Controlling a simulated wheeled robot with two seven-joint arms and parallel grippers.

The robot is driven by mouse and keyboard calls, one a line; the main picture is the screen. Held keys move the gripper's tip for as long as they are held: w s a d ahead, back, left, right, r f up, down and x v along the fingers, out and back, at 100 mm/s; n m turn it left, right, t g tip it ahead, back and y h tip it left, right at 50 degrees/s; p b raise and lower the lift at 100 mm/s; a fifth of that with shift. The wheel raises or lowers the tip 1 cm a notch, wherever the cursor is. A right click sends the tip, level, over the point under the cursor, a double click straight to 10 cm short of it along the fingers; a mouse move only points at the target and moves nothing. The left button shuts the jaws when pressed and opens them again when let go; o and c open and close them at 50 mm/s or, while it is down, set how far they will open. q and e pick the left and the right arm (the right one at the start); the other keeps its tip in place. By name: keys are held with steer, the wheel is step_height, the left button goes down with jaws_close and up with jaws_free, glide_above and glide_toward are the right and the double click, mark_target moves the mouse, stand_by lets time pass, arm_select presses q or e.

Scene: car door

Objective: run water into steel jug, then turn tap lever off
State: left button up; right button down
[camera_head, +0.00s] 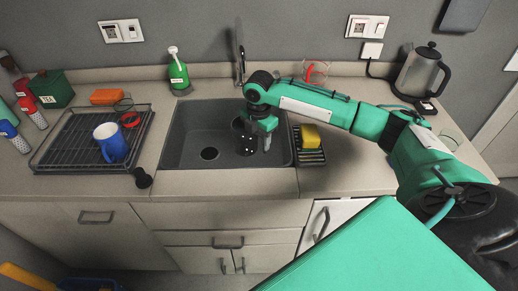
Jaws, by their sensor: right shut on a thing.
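The grey sink (185,135) is set in the counter, with the slim tap (239,62) standing behind it. My right arm reaches in from the right, and my right gripper (265,139) points down inside the sink, below and in front of the tap. It is shut on a dark, rounded vessel (246,143) that looks like the jug. The arm's wrist covers part of the vessel and the tap's lower end. I cannot make out running water, the water level or the lever's position. My left gripper is not in view.
A black drying rack (75,140) with a blue mug (110,143) stands left of the sink. A green soap bottle (178,70) stands behind. A yellow sponge (310,136) sits right of the sink. A steel kettle (418,72) and a clear measuring cup (315,70) stand farther right.

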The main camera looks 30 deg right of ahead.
steer(key=shift+r, duration=0.55)
